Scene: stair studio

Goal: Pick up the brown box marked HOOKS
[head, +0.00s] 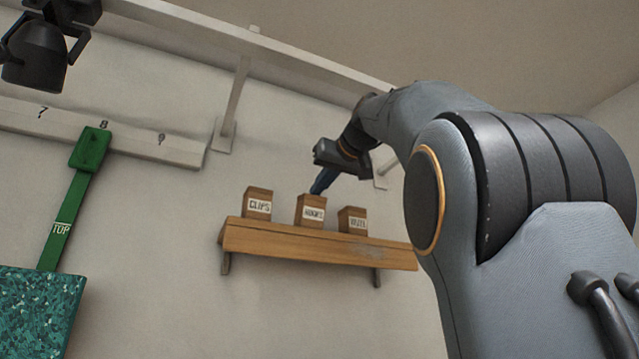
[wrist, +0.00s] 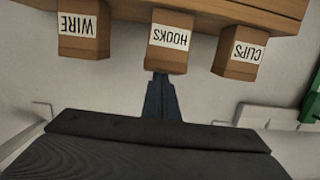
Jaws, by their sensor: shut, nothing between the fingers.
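The brown box marked HOOKS (head: 309,210) stands in the middle of three similar boxes on a wooden wall shelf (head: 300,243). In the wrist view the HOOKS box (wrist: 168,55) appears upside down, its label readable. My gripper (head: 321,184) is just above the HOOKS box in the head view, its dark fingers slanting down towards the box top. In the wrist view my gripper (wrist: 161,82) is shut and empty, its fingertips lining up with the box's top. Whether the tips touch the box I cannot tell.
A box marked CLIPS (head: 257,203) stands on the left and a box marked WIRE (wrist: 83,30) on the other side, with gaps between. A rail (head: 270,45) runs above the shelf.

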